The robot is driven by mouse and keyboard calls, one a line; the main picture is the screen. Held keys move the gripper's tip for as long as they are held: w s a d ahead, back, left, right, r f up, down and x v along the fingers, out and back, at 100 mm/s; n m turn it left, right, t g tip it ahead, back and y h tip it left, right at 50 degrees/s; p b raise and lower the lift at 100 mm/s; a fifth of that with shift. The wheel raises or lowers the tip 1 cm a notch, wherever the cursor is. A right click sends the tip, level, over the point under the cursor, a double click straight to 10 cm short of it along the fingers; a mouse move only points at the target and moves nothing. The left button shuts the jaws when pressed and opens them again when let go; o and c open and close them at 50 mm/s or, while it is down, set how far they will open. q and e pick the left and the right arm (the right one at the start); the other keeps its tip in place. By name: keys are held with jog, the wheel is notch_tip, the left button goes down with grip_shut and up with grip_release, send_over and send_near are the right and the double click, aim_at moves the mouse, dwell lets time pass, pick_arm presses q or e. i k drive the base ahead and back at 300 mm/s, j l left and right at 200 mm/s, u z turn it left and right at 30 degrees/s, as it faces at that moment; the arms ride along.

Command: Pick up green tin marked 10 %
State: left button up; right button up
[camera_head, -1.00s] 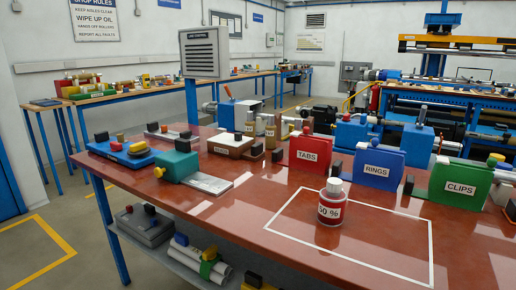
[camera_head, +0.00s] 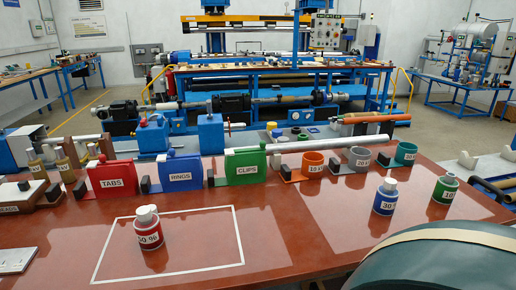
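A red tin (camera_head: 149,229) marked with a number and a % sign stands inside the white outline on the table. Neither of my grippers is in view.
A large dark green rounded body (camera_head: 440,262) with a tan band fills the lower right, in front of the tins. Red, blue and green holders (camera_head: 246,167) marked TABS, RINGS and CLIPS, and several small cups (camera_head: 312,163), line the table's back edge.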

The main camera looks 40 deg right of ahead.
aim_at(444, 192)
jog(key=z, duration=2.75)
jog(key=i+l, duration=0.5)
